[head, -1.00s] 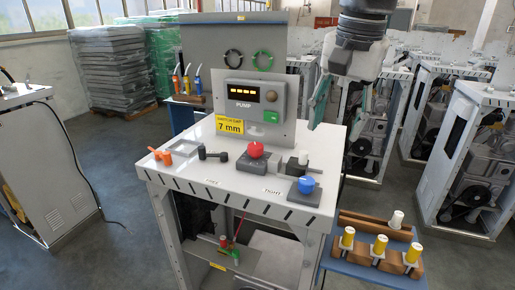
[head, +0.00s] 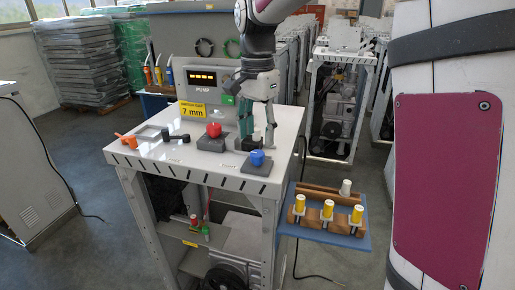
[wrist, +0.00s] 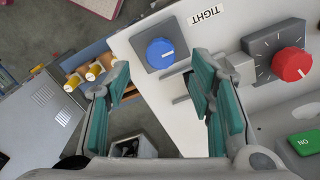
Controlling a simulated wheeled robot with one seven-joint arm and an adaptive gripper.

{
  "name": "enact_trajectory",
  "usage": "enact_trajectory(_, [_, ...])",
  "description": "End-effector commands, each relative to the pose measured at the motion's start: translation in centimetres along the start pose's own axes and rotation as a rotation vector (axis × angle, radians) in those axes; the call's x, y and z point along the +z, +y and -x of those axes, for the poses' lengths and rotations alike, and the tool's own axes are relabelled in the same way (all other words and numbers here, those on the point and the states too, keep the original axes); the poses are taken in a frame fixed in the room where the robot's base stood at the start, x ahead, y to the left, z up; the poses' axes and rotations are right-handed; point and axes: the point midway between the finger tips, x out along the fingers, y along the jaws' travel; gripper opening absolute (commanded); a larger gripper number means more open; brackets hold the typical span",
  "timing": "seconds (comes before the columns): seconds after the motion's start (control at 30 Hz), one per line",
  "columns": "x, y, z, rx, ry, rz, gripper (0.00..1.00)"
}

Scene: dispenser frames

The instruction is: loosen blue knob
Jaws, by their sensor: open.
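The blue knob (head: 257,157) sits on a dark square base at the front right corner of the white cabinet top. In the wrist view the blue knob (wrist: 160,53) shows beyond and between the fingertips, its white pointer line visible, near a "TIGHT" label (wrist: 205,14). My gripper (head: 257,122) is open and points down above the back of the cabinet's right side, behind the blue knob. In the wrist view its two green-padded fingers (wrist: 160,82) are spread apart with nothing between them, and the knob is not touched.
A red knob (head: 214,130) on a dark base stands left of the blue one. The pump panel (head: 203,82) rises behind. A side shelf (head: 335,237) holds several yellow-capped bottles (head: 327,210).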

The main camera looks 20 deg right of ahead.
Motion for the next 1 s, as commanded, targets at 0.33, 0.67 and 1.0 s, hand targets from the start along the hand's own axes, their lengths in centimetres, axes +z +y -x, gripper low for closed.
enact_trajectory(0.33, [0.0,0.1,-4.7,0.000,-0.001,0.000,0.49])
enact_trajectory(0.67, [0.0,0.0,-5.3,-0.001,0.000,0.001,0.49])
enact_trajectory(1.0, [0.0,0.0,-5.3,-0.001,0.000,0.001,0.01])
